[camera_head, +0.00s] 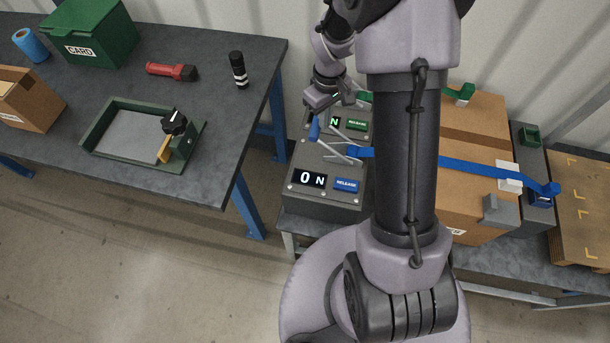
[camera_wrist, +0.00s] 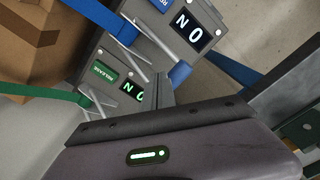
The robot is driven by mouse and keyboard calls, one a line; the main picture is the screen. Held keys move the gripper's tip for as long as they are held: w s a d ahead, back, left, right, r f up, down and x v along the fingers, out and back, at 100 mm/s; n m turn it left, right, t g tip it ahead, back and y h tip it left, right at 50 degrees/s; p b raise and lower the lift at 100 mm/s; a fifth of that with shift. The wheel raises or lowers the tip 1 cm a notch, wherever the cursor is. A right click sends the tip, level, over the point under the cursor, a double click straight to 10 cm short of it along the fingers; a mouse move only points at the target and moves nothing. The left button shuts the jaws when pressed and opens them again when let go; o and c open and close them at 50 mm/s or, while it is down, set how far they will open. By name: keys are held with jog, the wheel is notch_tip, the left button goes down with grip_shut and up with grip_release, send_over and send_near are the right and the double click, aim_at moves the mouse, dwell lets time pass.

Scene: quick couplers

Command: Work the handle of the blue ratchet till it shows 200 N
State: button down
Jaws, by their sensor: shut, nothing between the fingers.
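The blue ratchet is a dark grey box (camera_head: 320,200) on the lower bench in the head view. Its display (camera_head: 307,179) reads 0 N, beside a blue RELEASE button (camera_head: 345,185). Its lever handle has a blue grip (camera_head: 314,128), raised at the upper left; the grip also shows in the wrist view (camera_wrist: 180,73). The display reads 0 N upside down in the wrist view (camera_wrist: 190,28). My gripper (camera_head: 332,115) is shut and empty, close to the blue grip and over the green ratchet. Its fingers (camera_wrist: 160,90) appear beside the blue grip; contact is unclear.
The green ratchet has a green RELEASE button (camera_head: 357,124) and a partly hidden display. A blue strap (camera_head: 470,168) crosses the cardboard box (camera_head: 480,130).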

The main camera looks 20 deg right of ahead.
aim_at(313, 125)
jog(key=shift+s+r, duration=0.1)
jog(key=shift+r, duration=0.5)
jog(key=shift+f, duration=0.1)
jog(key=a+f, duration=0.1)
jog(key=f, duration=0.1)
jog(key=w+f, duration=0.1)
jog(key=f, duration=0.1)
jog(key=a+f, duration=0.1)
jog(key=f, duration=0.1)
jog(key=shift+w+a+f, duration=0.35)
jog(key=shift+f, duration=0.05)
jog(key=shift+a+f, duration=0.1)
jog(key=shift+f, duration=0.3)
jog(key=shift+s+d+r, duration=0.25)
jog(key=shift+d+r, duration=0.2)
jog(key=shift+r, duration=0.65)
jog(key=shift+s+d+r, duration=0.25)
jog(key=shift+d+r, duration=0.25)
jog(key=shift+r, duration=0.6)
jog(key=shift+s+d+r, duration=0.25)
jog(key=shift+d+r, duration=0.2)
jog(key=shift+r, duration=0.8)
